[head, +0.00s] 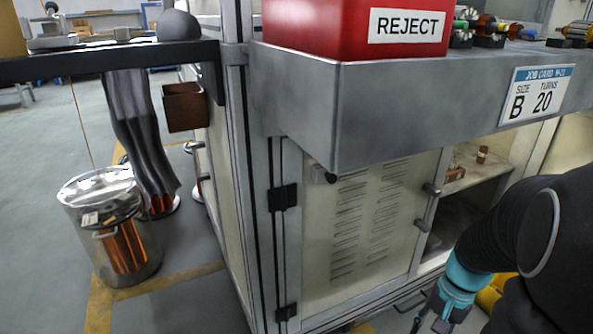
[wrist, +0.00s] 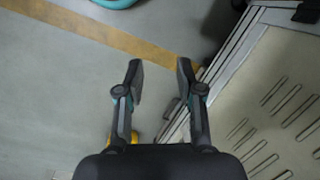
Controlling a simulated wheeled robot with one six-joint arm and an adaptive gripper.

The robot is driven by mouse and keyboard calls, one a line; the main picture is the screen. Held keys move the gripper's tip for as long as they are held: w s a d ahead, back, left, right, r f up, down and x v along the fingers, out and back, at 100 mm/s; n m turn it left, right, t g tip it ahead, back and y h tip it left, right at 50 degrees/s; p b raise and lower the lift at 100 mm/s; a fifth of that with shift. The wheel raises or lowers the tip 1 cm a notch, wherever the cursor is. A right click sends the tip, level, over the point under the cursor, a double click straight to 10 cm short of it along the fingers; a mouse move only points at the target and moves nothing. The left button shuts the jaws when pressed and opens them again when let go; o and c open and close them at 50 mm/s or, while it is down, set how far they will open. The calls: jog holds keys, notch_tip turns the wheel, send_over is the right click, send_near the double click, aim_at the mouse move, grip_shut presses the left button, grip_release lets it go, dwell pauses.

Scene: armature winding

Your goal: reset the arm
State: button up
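My gripper (wrist: 159,75) shows in the wrist view with its two fingers apart and nothing between them. It hangs over the grey floor beside the cream cabinet. In the head view my black and teal arm is at the lower right. My gripper (head: 432,318) is partly visible there near the bottom edge, low in front of the cabinet.
The cream cabinet (head: 345,270) with a vented door stands in front of me. A red REJECT bin (head: 320,25) and a job card (head: 536,92) are on its top ledge. A clear drum with copper wire (head: 85,195) stands on the floor at left.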

jog(key=s+a+r+n+t+h+p, duration=0.1)
jog(key=s+a+r+n+t+p, duration=0.1)
jog(key=a+r, duration=0.5)
jog(key=s+a+r+n+t+h+p, duration=0.1)
jog(key=a+r+n+t, duration=0.3)
jog(key=r, duration=0.9)
jog(key=s+a+n+p, duration=0.1)
jog(key=a+n, duration=0.1)
jog(key=a, duration=0.2)
